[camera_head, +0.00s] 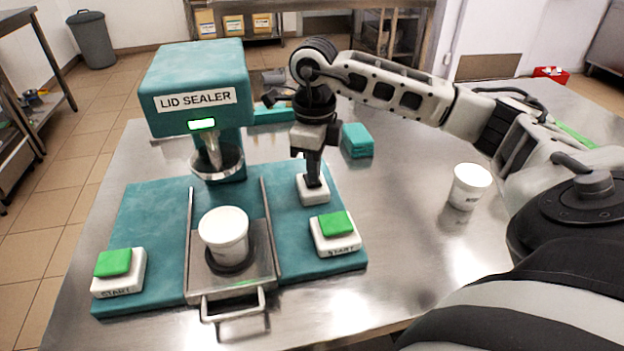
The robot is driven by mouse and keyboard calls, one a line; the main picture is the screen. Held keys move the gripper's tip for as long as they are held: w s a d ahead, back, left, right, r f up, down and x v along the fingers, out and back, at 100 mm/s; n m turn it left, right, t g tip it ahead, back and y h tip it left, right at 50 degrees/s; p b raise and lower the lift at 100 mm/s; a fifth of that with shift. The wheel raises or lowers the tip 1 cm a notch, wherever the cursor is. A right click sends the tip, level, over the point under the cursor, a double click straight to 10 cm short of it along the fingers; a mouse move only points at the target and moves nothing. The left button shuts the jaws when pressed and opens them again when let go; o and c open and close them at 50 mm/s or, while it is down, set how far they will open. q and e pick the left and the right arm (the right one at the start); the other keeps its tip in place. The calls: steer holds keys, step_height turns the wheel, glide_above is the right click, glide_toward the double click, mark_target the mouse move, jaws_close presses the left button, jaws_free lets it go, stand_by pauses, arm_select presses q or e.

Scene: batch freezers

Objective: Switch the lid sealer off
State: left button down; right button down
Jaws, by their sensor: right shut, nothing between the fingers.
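The teal lid sealer (195,90) stands on the steel table, with a green lit display (202,125) below its label. My right gripper (314,184) is shut and points down onto a small white box (314,195) on the right of the teal base (150,215). Its tips appear to touch the box's top; they hide whatever is on it. A green START button (335,223) sits in front of that box, and another START button (113,262) sits at the front left. My left gripper is not in view.
A white tub (223,235) stands in the steel drawer (250,285), which has a front handle. Another white cup (468,187) stands at the right. A teal block (357,141) lies behind my gripper. The table between block and cup is clear.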

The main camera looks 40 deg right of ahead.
steer(key=shift+f+b, duration=0.45)
steer(key=shift+f, duration=0.25)
steer(key=shift+r, duration=0.2)
steer(key=shift+r+p, duration=2.8)
steer(key=shift+r, duration=0.6)
